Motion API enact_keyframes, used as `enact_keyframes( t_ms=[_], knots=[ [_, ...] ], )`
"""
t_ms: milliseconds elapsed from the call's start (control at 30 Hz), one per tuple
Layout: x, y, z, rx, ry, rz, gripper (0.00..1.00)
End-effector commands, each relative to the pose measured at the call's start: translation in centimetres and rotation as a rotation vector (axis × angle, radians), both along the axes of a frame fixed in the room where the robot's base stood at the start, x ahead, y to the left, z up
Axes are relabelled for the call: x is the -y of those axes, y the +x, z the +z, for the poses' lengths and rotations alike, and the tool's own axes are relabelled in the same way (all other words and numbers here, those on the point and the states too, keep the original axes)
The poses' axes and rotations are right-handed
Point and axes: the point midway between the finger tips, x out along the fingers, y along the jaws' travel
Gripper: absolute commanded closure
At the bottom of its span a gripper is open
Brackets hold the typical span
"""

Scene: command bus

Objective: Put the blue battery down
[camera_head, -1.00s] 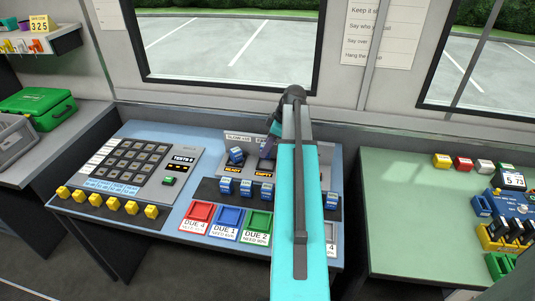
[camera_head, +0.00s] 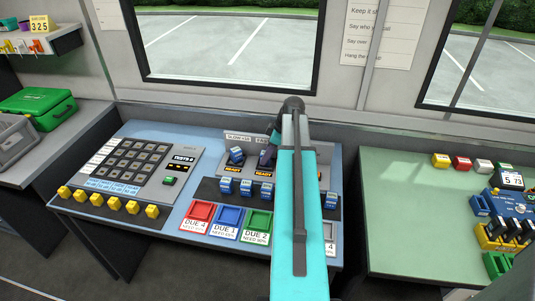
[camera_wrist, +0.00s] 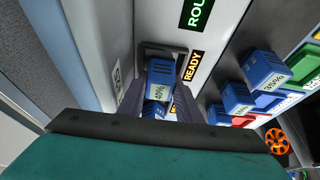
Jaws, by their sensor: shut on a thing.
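My gripper (camera_head: 267,153) is at the second slot of the charger on the blue desk, partly hidden by my arm. In the wrist view my gripper (camera_wrist: 159,96) has its fingers on both sides of a blue battery (camera_wrist: 160,70), whose label seems to read 40%. This battery sits at a dark slot beside a yellow READY sign (camera_wrist: 192,66). In the head view the second slot's sign (camera_head: 263,174) also reads READY. Another blue battery (camera_head: 236,156) stands tilted in the first slot, also marked READY. Whether the held battery is fully seated cannot be told.
Several blue batteries (camera_head: 226,185) stand in a row in front of the charger. Red (camera_head: 197,215), blue (camera_head: 228,217) and green (camera_head: 258,222) trays lie at the front edge. A keypad panel (camera_head: 137,160) is at left; a green desk (camera_head: 400,215) is at right.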

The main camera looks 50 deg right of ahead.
Motion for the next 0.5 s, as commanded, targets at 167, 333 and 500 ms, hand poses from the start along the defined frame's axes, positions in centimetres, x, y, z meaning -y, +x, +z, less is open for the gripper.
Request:
enact_keyframes(
  t_ms=[167,333,500],
  knots=[
    [0.01,0.01,0.01,0.0,0.0,0.0,0.95],
    [-0.01,0.01,-0.24,0.0,0.0,0.0,0.95],
    [0.0,0.0,-0.27,0.0,0.0,0.0,0.5]
  ],
)
